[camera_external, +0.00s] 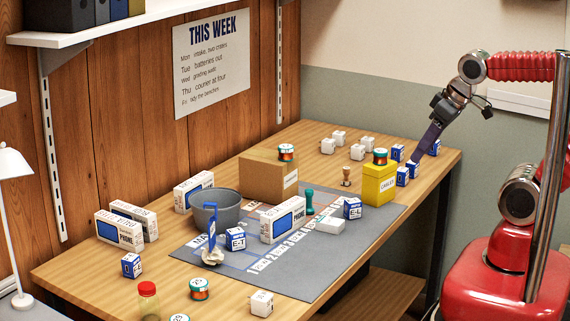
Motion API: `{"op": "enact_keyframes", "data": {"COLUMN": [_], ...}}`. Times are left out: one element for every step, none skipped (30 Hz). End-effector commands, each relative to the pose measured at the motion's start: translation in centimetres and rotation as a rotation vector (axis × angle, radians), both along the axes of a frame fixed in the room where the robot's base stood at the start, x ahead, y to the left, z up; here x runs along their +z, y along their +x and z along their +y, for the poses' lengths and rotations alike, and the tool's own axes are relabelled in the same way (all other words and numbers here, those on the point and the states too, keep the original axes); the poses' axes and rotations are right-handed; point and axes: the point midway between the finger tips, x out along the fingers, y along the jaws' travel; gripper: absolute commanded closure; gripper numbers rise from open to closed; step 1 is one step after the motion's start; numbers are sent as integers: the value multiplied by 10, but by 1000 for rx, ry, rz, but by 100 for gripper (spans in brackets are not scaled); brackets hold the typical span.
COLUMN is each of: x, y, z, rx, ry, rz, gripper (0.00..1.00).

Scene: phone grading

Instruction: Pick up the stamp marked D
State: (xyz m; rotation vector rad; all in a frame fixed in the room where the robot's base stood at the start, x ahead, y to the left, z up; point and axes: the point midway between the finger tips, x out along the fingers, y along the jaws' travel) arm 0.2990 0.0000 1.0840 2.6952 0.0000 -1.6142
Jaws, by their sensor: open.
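My gripper (418,157) reaches down at the right end of the table, its dark blue fingers pointing down-left among small blue-and-white boxes. It is open; whether its tips touch a box cannot be told. A stamp with a wooden handle (346,175) stands upright left of the yellow box. A teal stamp (309,200) stands upright near the middle of the grey mat. I cannot read a D on any of these. My gripper is well to the right of all three.
On the grey mat (287,278) are a bucket (214,211) and phone box (284,220). A cardboard box (268,178) and yellow box (379,184) stand behind and right. Blue-and-white boxes (402,176) crowd near my gripper. The wooden table's (82,271) front-left has free room.

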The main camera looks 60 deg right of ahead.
Motion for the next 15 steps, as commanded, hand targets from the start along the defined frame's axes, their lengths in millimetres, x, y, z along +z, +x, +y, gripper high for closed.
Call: {"op": "enact_keyframes", "data": {"x": [0, 0, 0, 0, 0, 0, 0, 1, 1, 2, 3, 3, 4, 5, 7], "y": [0, 0, 0, 0, 0, 0, 0, 1, 2, 4, 6, 9, 12, 16, 22], "z": [0, 0, 0, 0, 0, 0, 0, 0, -1, -1, -2, -3, -4, -5, -7], "rx": [0, 0, 0, 0, 0, 0, -2, -6, -16, -26, -42, -67, -93, -122, -168], "ry": [0, 0, 0, 0, 0, 0, 1, 3, 8, 14, 21, 35, 49, 63, 87], "rz": [0, 0, 0, 0, 0, 0, 0, 0, 1, 2, 3, 6, 8, 10, 13], "gripper": [56, 56, 56, 56, 56, 56, 56, 56, 56, 56, 56, 56, 56, 56, 56]}}
